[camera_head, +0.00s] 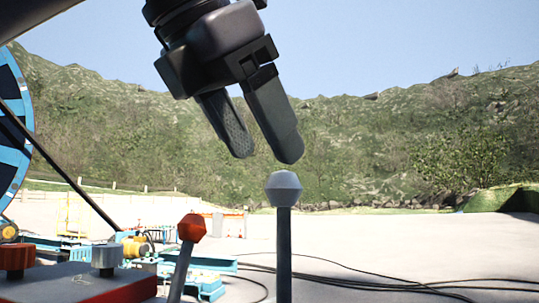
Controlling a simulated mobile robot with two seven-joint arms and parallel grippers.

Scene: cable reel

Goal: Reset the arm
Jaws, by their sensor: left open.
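My left gripper (264,157) hangs from the top of the head view, fingers pointing down. Its two fingers are apart with nothing between them. Just below the fingertips is the grey faceted knob (284,188) of an upright dark lever (284,250); a small gap appears between the fingers and the knob. To the left stands a second lever with a red knob (192,227), tilted slightly. My right gripper is not in view.
A red panel (95,287) with a red button (14,258) and a grey button (106,257) is at lower left. A large blue reel (14,140) stands at the left edge. Black cables (400,285) lie on open pale ground at right.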

